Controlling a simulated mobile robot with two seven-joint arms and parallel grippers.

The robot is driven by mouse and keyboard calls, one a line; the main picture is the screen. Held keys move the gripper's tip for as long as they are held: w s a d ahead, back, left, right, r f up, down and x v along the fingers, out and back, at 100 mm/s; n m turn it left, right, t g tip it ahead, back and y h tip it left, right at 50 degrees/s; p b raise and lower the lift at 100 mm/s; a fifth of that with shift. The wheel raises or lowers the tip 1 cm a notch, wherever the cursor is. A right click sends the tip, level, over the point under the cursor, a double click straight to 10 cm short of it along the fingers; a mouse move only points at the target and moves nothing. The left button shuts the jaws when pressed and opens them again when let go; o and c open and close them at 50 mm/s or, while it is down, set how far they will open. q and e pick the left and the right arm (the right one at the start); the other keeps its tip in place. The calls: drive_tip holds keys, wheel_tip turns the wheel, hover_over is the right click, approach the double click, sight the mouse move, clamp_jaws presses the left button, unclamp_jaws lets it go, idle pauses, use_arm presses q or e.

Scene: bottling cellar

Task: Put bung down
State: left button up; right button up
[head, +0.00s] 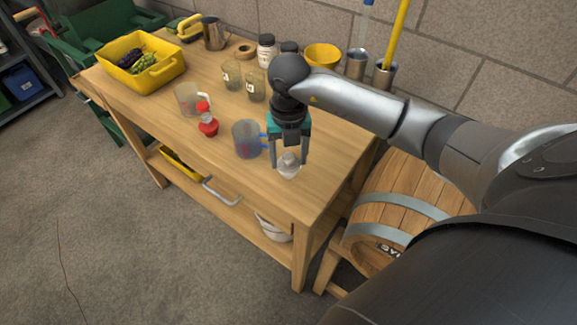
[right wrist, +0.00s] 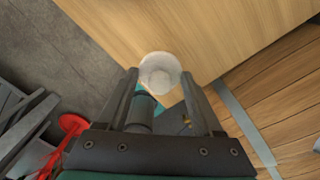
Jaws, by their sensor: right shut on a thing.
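The bung (head: 289,169) is a small whitish-grey stopper at the front right of the wooden workbench (head: 205,150). My right gripper (head: 289,162) points down and is shut on it, with one finger on either side. In the right wrist view the bung (right wrist: 160,70) shows as a pale round top between the fingertips, with bench wood behind it. I cannot tell whether its underside touches the bench top. My left gripper is not in view.
A clear jug with a blue handle (head: 246,139) stands close left of the gripper. A red-topped item (head: 207,122) and glass beakers (head: 232,75) stand further left and back. A yellow crate (head: 143,65) holds grapes. A barrel (head: 395,205) lies right of the bench.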

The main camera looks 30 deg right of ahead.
sight(289, 166)
drive_tip(key=shift+f+b, duration=0.3)
drive_tip(key=shift+f, duration=1.7)
drive_tip(key=o, duration=1.4)
wheel_tip(289, 166, up, 12)
drive_tip(key=shift+r+p, duration=0.1)
drive_tip(key=shift+p, duration=0.65)
